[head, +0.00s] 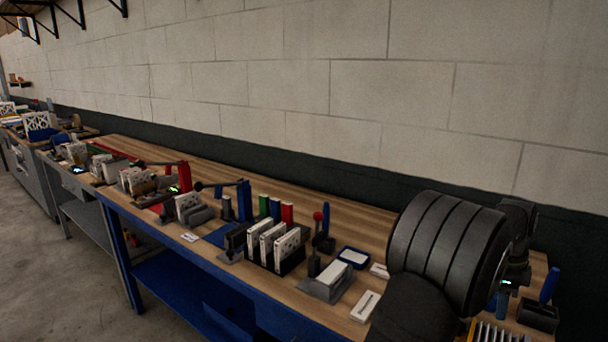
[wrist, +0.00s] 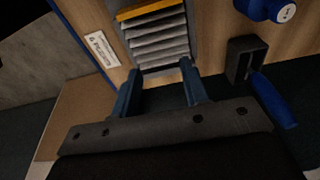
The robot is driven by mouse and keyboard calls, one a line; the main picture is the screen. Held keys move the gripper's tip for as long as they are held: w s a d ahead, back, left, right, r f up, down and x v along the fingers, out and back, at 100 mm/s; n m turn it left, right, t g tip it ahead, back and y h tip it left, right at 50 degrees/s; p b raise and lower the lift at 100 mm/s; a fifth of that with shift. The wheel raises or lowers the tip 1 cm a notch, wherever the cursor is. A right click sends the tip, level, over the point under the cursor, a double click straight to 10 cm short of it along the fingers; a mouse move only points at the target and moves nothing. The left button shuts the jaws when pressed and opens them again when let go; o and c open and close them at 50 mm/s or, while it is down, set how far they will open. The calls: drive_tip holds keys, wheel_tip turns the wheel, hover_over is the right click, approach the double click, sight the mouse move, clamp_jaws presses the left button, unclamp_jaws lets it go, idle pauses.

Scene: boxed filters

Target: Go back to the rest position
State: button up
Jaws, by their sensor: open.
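My gripper (wrist: 158,76) is open in the wrist view, with its two blue fingers apart and nothing held between them. The fingertips point toward the near end of a grey holder with pleated filters (wrist: 158,42), one edged in orange. I cannot tell how far above the filters the fingers are. In the head view my dark arm fills the lower right, and a blue finger of my gripper (head: 503,302) shows above the pleated filters (head: 497,333) at the bottom edge.
A dark block (wrist: 243,60) and a blue handle (wrist: 274,100) are right of my gripper. The wooden bench (head: 345,218) carries a rack of white boxed filters (head: 272,245), a grey fixture with a white box (head: 330,279) and a blue tray (head: 353,257). A wall stands behind.

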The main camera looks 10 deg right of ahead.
drive_tip(key=shift+w+d+f, duration=0.15)
drive_tip(key=shift+d+f, duration=1.55)
drive_tip(key=shift+d, duration=0.05)
drive_tip(key=s+a+r, duration=0.1)
drive_tip(key=a+r, duration=0.1)
drive_tip(key=a, duration=0.5)
drive_tip(key=s+a+r, duration=0.2)
drive_tip(key=a+r, duration=0.1)
drive_tip(key=a, duration=0.4)
drive_tip(key=shift+a+r, duration=0.15)
drive_tip(key=shift+r, duration=0.2)
